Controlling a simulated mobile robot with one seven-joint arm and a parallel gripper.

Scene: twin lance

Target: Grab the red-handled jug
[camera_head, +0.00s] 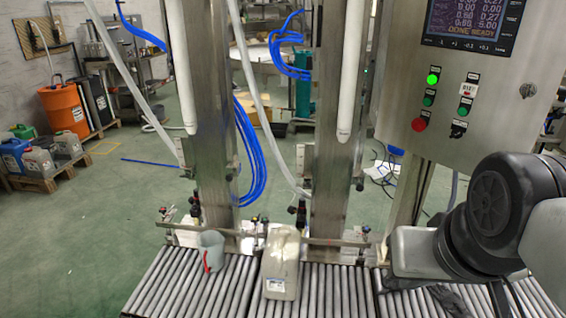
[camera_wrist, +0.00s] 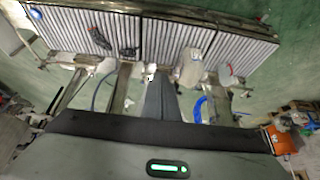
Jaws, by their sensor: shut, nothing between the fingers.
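The jug with the red handle (camera_head: 211,250) is a grey, open-topped jug standing upright on the left roller conveyor in the head view. Its red handle faces the front. In the wrist view the jug (camera_wrist: 229,76) is small, at the right end of the rollers. My gripper (camera_wrist: 158,78) shows in the wrist view with its dark fingers together and empty. It is well apart from the jug, which lies to the right of the fingertips there. In the head view my arm is at the right, and the fingers cannot be made out.
A beige canister (camera_head: 281,262) stands just right of the jug on the middle conveyor (camera_head: 330,285). Steel columns with hoses rise behind them. A control cabinet (camera_head: 460,110) is at the upper right. Dark items (camera_wrist: 98,38) lie on the rollers away from the jug.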

